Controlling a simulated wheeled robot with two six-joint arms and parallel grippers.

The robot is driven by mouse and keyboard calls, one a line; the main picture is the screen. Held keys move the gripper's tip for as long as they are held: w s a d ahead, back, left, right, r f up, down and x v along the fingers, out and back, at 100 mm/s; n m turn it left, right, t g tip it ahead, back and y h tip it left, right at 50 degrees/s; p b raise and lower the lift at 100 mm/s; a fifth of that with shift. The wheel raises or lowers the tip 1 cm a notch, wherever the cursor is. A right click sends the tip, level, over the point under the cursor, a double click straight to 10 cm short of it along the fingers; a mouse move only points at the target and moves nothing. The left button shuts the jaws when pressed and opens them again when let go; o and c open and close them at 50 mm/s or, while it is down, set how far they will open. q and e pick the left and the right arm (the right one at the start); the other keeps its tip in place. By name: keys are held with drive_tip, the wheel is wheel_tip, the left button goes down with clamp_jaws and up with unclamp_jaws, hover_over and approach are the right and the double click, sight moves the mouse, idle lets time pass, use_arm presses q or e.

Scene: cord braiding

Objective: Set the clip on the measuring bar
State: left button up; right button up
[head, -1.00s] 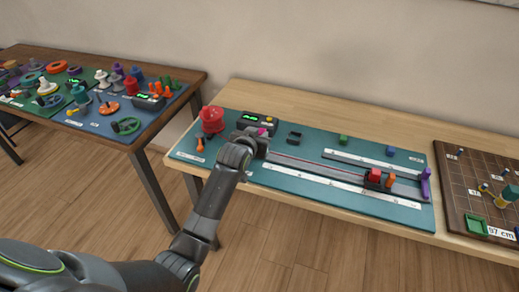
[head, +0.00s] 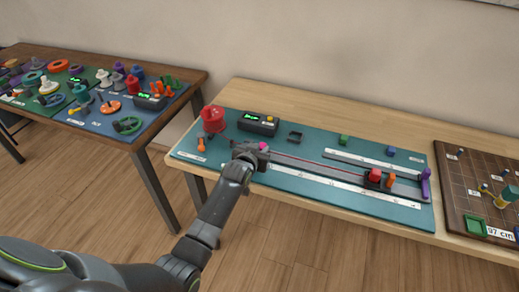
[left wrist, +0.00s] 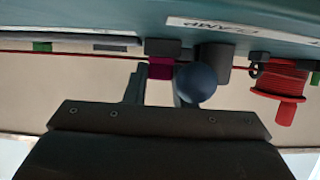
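The magenta clip (head: 264,146) is at the left end of the dark rail, where the red cord (head: 310,161) begins. My left gripper (head: 255,149) is at it. In the left wrist view the clip (left wrist: 160,68) sits between the fingertips of the left gripper (left wrist: 159,80), with the cord (left wrist: 80,56) running to it. The fingers look closed on its sides; a blue-grey ball (left wrist: 197,82) partly hides one finger. Whether the clip touches the rail is unclear. White measuring strips (head: 335,188) lie along the teal mat. My right gripper is not in view.
A red spool (head: 212,119) and a display box (head: 258,123) stand at the mat's left end. A dark pegged board (head: 480,190) lies farther right.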

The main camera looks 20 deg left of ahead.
use_arm(q)
drive_tip(key=o, duration=0.4)
drive_tip(key=shift+b, duration=0.35)
drive_tip(key=v, duration=0.8)
drive_tip(key=b+v, duration=0.1)
drive_tip(key=v, duration=0.8)
drive_tip(key=shift+s+a+r, duration=0.1)
drive_tip(key=shift+s+a, duration=0.1)
